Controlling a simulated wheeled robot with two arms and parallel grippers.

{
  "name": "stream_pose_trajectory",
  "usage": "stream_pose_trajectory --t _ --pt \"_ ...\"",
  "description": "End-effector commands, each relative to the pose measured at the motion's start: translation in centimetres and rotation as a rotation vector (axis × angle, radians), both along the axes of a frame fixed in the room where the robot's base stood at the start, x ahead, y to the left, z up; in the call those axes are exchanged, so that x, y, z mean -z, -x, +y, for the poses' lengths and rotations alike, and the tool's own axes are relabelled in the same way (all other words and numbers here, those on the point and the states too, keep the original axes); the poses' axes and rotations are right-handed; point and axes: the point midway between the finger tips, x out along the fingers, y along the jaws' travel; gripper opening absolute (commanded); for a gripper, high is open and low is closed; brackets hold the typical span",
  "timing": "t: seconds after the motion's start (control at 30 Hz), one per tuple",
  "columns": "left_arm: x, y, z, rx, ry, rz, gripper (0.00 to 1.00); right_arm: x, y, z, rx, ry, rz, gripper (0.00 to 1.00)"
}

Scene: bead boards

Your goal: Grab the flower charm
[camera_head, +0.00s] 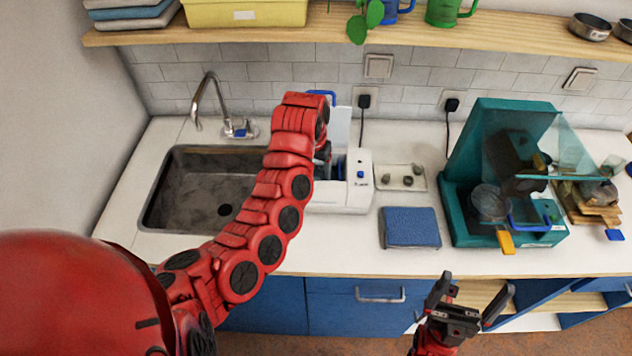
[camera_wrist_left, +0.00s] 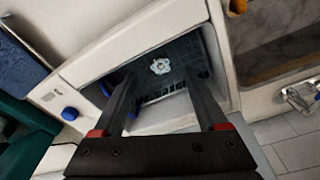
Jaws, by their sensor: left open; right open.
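The flower charm (camera_wrist_left: 161,66) is small, white and flower-shaped. In the left wrist view it lies on a dark gridded surface inside the white machine (camera_wrist_left: 140,35). In the head view this machine (camera_head: 357,185) stands on the counter right of the sink; my left arm partly covers it and the charm cannot be seen there. My left gripper (camera_wrist_left: 159,76) is open and points into the machine's opening, with the charm appearing between its fingertips, not held. My right gripper (camera_head: 474,287) is open and empty in front of the counter's front edge.
The sink (camera_head: 180,205) with its tap is at left. A small tray (camera_head: 412,186) with dark pieces and a folded blue cloth (camera_head: 409,228) lie right of the machine. A teal machine (camera_head: 462,180) with a clear cover stands further right. A shelf (camera_head: 330,30) runs above.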

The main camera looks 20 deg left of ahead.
Motion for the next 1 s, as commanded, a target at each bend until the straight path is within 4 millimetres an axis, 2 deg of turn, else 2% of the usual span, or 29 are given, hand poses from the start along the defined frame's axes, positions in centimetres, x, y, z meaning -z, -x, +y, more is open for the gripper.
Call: stream_pose_trajectory --t 0.03,0.17,0.23,0.4,0.63,1.0 --pt "0.1 0.1 0.0 0.000 0.001 0.005 0.75 -1.3 0.0 0.0 0.000 0.000 -0.001 1.00" --pt "1.8 -0.1 0.1 0.001 0.001 0.005 0.75 -2.7 0.0 0.0 0.000 0.000 0.000 1.00" --pt "2.9 -0.2 0.0 0.005 -0.002 0.006 0.75 -2.7 0.0 0.0 0.000 0.000 0.000 1.00" --pt "4.2 -0.4 0.1 0.001 -0.001 0.003 0.75 -3.0 0.0 0.0 0.000 0.000 0.000 1.00" --pt "4.3 -0.5 0.0 0.001 0.000 0.001 0.73 -2.9 0.0 0.0 0.000 0.000 0.000 1.00" --pt "4.3 -0.5 0.0 0.001 0.000 0.000 0.07 -2.9 0.0 0.0 0.000 0.000 0.000 1.00"
